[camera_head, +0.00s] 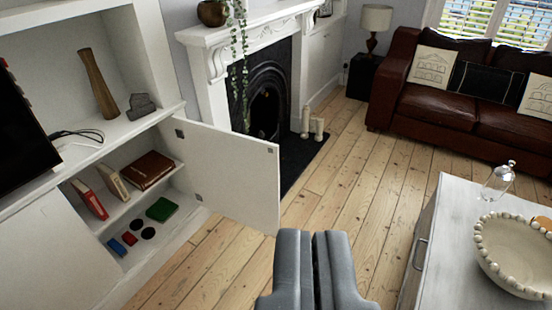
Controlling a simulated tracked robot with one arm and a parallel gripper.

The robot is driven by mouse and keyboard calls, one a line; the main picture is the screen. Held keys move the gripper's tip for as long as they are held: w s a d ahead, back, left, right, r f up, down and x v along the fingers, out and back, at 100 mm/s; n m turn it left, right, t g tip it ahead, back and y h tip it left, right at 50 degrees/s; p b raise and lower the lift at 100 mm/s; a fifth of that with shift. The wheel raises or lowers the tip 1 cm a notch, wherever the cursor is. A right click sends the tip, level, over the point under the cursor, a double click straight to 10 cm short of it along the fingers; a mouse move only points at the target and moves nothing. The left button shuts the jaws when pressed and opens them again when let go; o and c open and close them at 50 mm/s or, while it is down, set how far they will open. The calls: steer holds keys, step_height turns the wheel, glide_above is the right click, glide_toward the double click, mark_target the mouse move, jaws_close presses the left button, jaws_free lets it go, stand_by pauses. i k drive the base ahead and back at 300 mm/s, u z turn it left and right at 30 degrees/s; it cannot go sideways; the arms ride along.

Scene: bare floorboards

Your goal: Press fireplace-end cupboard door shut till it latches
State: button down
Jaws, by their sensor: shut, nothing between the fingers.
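The white cupboard door (232,170) at the fireplace end stands wide open, hinged on its left edge at the cupboard frame. It juts out over the floorboards, with a small dark catch near its top free corner. The open cupboard (118,211) shows a shelf with books and several small items below. My gripper (307,236) is shut and empty at the bottom centre. In the picture it lies just below and right of the door's free edge; I cannot tell the gap in depth.
A pale table (455,240) with a beaded bowl (497,262) stands close on the right. The fireplace (262,95) and its dark hearth (300,165) lie behind the door. A brown sofa (470,110) is at the back right. Bare floorboards (350,190) run between door and table.

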mark_target(236, 177)
steer(key=i, duration=2.75)
steer(key=u, duration=0.85)
